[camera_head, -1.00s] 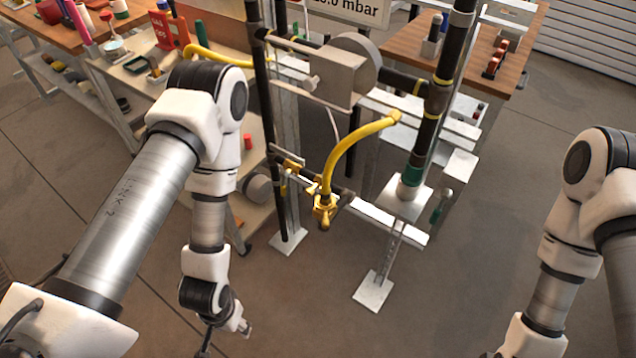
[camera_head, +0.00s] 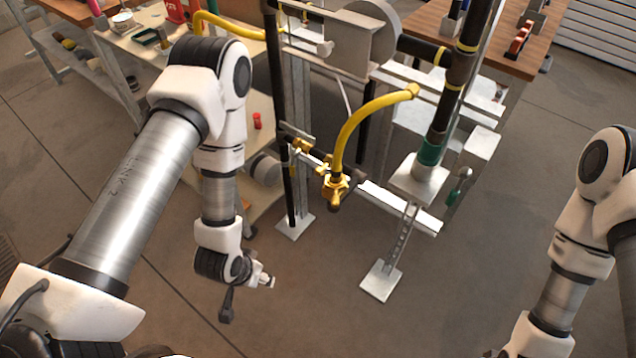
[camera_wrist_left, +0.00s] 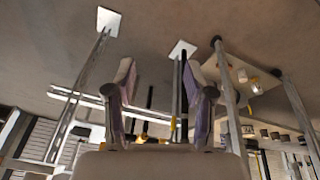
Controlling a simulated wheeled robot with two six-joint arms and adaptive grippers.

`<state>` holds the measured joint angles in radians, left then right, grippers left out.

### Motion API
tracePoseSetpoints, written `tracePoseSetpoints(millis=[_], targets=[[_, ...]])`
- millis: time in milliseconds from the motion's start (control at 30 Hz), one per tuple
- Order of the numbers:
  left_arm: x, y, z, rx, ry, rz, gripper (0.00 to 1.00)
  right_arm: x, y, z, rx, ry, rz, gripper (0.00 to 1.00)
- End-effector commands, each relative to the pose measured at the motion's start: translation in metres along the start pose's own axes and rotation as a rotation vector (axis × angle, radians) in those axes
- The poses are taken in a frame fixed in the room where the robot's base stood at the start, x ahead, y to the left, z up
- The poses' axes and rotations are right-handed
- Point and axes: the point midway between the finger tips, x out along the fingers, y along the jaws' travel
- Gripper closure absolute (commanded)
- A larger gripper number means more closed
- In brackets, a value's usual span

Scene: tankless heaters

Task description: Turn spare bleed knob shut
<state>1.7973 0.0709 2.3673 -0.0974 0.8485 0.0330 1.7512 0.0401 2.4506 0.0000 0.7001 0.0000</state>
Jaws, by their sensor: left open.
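A yellow brass knob fitting (camera_head: 335,188) sits at the lower end of a curved yellow hose (camera_head: 352,125) on the pipe stand. A second small brass fitting (camera_head: 300,147) is on the same rail, left of it. I cannot tell which one is the spare bleed knob. My left gripper (camera_head: 268,282) hangs below and left of both fittings, apart from them. In the left wrist view its two fingers (camera_wrist_left: 158,85) are spread with nothing held between them; the stand shows beyond. My right arm is at the right edge, and its gripper is out of view.
The stand has black pipes (camera_head: 466,45), a white rail (camera_head: 400,207) and foot plates (camera_head: 381,281) on the floor. A bench shelf (camera_head: 262,190) with a red cylinder (camera_head: 257,121) is behind my left arm. The floor in front of the stand is clear.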

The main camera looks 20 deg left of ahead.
Motion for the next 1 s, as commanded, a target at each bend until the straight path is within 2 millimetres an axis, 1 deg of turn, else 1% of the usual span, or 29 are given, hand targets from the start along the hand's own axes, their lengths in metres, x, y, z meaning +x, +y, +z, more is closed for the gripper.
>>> tracePoseSetpoints(millis=[33, 67, 100, 167, 200, 267, 300, 367, 400, 500, 567, 667, 767, 1000], targets=[[0.058, -0.001, -0.023, 0.002, 0.117, 0.03, 0.46, 0.058, 0.0, 0.001, 0.0, -0.001, 0.0, 1.0], [0.074, 0.0, -0.043, 0.005, 0.194, 0.051, 0.46, 0.076, 0.001, 0.001, 0.0, -0.001, 0.0, 1.0], [0.091, 0.002, -0.07, 0.009, 0.294, 0.081, 0.46, 0.098, 0.001, 0.001, 0.0, -0.002, 0.0, 1.0], [0.112, 0.004, -0.109, 0.015, 0.444, 0.127, 0.46, 0.13, 0.001, 0.001, 0.0, -0.002, 0.0, 1.0], [0.122, 0.006, -0.133, 0.02, 0.542, 0.158, 0.46, 0.15, 0.001, 0.001, 0.0, -0.001, 0.0, 1.0], [0.133, 0.008, -0.168, 0.029, 0.688, 0.208, 0.46, 0.181, 0.001, 0.001, 0.0, -0.001, 0.0, 1.0], [0.136, 0.009, -0.19, 0.036, 0.785, 0.242, 0.46, 0.202, 0.002, 0.001, 0.0, -0.001, 0.0, 1.0], [0.137, 0.011, -0.217, 0.047, 0.917, 0.293, 0.46, 0.229, 0.002, 0.001, 0.0, -0.001, 0.0, 1.0], [0.134, 0.012, -0.232, 0.056, 0.995, 0.324, 0.46, 0.243, 0.002, 0.001, 0.0, -0.001, 0.0, 1.0], [0.122, 0.013, -0.258, 0.072, 1.139, 0.386, 0.46, 0.266, 0.002, 0.001, 0.0, -0.001, 0.0, 1.0], [0.115, 0.014, -0.266, 0.079, 1.187, 0.408, 0.46, 0.27, 0.002, 0.001, 0.0, -0.001, 0.0, 1.0], [0.107, 0.015, -0.275, 0.085, 1.22, 0.424, 0.46, 0.27, 0.002, 0.0, 0.0, 0.0, 0.0, 1.0], [0.108, 0.02, -0.285, 0.087, 1.22, 0.424, 0.46, 0.272, 0.002, 0.0, 0.0, 0.0, 0.0, 1.0], [0.123, 0.037, -0.325, 0.087, 1.217, 0.423, 0.46, 0.286, 0.002, 0.0, 0.0, -0.001, 0.0, 1.0]])
